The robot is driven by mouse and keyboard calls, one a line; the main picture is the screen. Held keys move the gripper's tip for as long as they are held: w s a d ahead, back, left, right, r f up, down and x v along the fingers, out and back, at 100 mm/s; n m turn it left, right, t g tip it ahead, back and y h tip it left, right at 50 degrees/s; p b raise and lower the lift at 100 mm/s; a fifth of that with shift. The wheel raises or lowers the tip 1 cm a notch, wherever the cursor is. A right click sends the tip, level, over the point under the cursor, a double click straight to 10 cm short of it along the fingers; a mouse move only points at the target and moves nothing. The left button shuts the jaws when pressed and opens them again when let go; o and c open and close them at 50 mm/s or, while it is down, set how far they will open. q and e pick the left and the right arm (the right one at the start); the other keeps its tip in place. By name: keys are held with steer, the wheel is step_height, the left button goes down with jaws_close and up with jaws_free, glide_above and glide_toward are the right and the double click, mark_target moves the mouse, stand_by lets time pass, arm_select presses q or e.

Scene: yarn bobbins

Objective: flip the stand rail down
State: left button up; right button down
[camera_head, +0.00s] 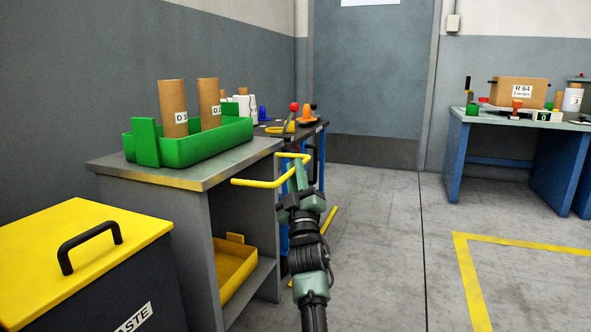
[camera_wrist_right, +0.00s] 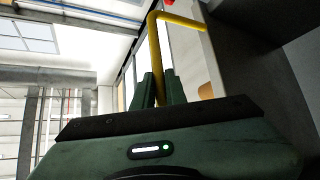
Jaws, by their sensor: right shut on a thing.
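The yellow stand rail (camera_head: 256,183) is a bent bar that sticks out from the right side of the grey stand (camera_head: 140,174), a little below its top. My right gripper (camera_head: 299,165) is at the rail's outer part, with its fingers shut on the bar. In the right wrist view the rail (camera_wrist_right: 154,45) runs up from between the green fingers (camera_wrist_right: 158,88) and bends to the right at its top. My left gripper is not in view.
A green tray (camera_head: 205,146) with brown bobbins stands on the stand, above a yellow bin (camera_head: 235,262). A waste box with a yellow lid (camera_head: 80,235) is at front left. A dark-topped table stands behind. The floor (camera_head: 385,230) on the right is clear.

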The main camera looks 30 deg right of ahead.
steer(key=shift+w+a+f, duration=0.15)
steer(key=shift+f, duration=0.05)
steer(key=c, duration=1.5)
jaws_free()
steer(key=shift+o, duration=0.2)
steer(key=shift+w+a, duration=0.1)
steer(key=shift+w, duration=0.05)
